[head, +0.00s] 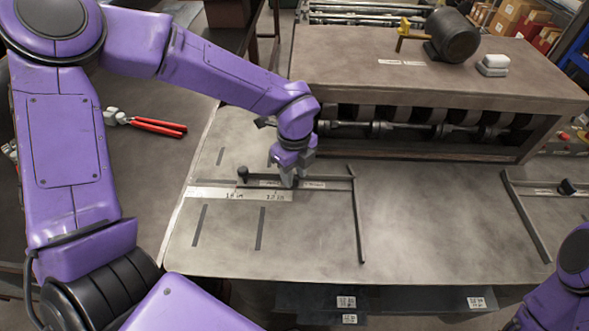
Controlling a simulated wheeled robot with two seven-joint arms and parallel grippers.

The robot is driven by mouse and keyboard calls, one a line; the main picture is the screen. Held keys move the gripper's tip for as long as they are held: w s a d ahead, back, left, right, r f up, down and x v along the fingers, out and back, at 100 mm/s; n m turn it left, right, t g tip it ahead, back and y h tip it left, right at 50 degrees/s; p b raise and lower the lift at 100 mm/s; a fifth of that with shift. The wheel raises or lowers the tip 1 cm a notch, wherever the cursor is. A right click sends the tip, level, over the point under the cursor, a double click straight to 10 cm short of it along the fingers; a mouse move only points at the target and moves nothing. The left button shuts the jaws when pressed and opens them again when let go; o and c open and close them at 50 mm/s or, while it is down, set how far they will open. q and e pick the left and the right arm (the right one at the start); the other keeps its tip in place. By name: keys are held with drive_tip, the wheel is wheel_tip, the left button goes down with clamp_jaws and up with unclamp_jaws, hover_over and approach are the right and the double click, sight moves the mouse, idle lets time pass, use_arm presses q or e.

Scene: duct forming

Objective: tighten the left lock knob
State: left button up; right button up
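The left stop gauge is an L-shaped dark bar (359,222) on the grey metal table, its crosspiece running left over a marked scale strip (225,194). My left gripper (289,182) points down at the middle of the crosspiece, right of that black knob. Its fingertips are at the bar and cover what is between them. I cannot tell whether they are closed on a lock knob there. My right arm shows only at the lower right corner; its gripper is out of view.
A second stop gauge (525,217) with a black knob (567,187) lies at the right. A machine housing with rollers (440,85) stands behind the table, a dark motor (453,36) on top. Red-handled pliers (157,126) lie at the left. The middle tabletop (430,220) is clear.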

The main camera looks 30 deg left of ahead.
use_arm(q)
drive_tip(key=shift+f, duration=0.1)
clamp_jaws()
drive_tip(key=shift+s+m, duration=0.1)
drive_tip(key=shift+m, duration=0.3)
drive_tip(key=m+p, duration=0.2)
drive_tip(key=m, duration=0.1)
drive_tip(key=shift+s+a+m, duration=0.1)
drive_tip(key=shift+m, duration=0.2)
drive_tip(key=shift+a+m+p, duration=0.1)
drive_tip(key=shift+m+p, duration=1.15)
drive_tip(key=shift+m, duration=1.05)
unclamp_jaws()
drive_tip(key=shift+s, duration=0.1)
